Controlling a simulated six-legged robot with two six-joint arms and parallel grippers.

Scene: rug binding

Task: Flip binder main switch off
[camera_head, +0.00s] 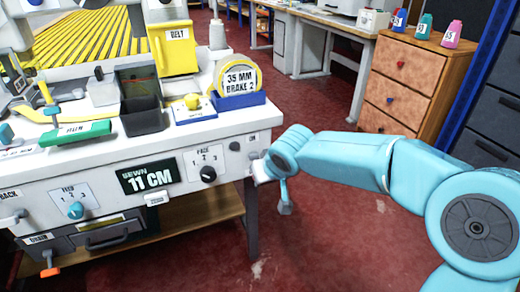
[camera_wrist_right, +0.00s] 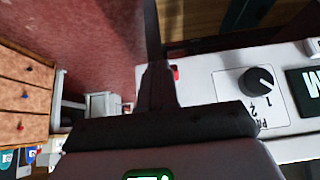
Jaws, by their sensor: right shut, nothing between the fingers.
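The binder's white front panel (camera_head: 100,190) runs across the left of the head view. At its right end is an "ON" label (camera_head: 252,138) with a small black part beside it, where the main switch seems to be. My right gripper (camera_head: 258,168) is at this end of the panel, just below the label, and covers part of it. In the wrist view my right gripper (camera_wrist_right: 157,85) is shut and empty, beside a small red part (camera_wrist_right: 175,73) on the panel edge. I cannot tell whether they touch, or which way the switch is set. My left gripper is not in view.
A tape roll in a blue holder (camera_head: 238,100) stands on the bench above. A wooden drawer cabinet (camera_head: 405,82) is at the right. The red floor between is clear.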

